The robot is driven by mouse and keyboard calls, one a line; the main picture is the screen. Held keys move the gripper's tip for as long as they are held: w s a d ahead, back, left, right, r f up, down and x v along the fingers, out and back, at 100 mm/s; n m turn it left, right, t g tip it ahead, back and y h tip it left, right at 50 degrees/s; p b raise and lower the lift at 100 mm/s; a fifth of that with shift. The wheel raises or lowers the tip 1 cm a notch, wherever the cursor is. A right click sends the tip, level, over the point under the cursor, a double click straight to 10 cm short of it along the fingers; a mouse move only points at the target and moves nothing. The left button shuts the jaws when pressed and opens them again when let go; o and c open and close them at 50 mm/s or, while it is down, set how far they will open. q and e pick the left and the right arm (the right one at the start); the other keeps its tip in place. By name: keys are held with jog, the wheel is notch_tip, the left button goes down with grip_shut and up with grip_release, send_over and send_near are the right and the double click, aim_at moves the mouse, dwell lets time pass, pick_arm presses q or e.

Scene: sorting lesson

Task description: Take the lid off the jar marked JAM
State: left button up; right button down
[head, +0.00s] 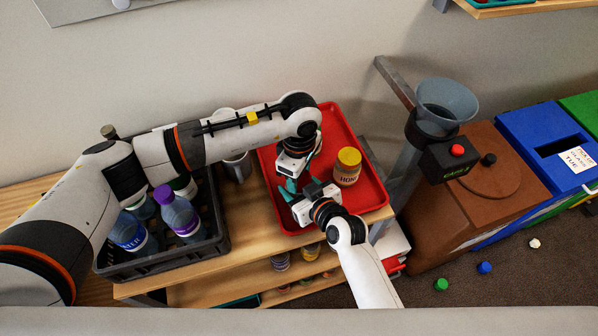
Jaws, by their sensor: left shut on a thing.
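My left gripper (291,180) reaches down over the red tray (347,126) on the wooden table. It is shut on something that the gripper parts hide. My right gripper (294,194) comes up from the lower right and meets the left gripper closely. Its jaw opening cannot be made out. No jar marked JAM can be read in this view. The one clear jar (347,168) stands upright in the tray, right of both grippers. It has a yellow lid, and its partly seen label appears to begin HON.
A dark crate (165,262) with several bottles stands left on the table. A metal cup (237,167) stands between crate and tray. A grey funnel (446,98) and brown and blue bins (548,140) are at the right. Small caps lie on the floor. The tray's far end is clear.

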pick_arm(q)
jog(key=o, duration=1.1)
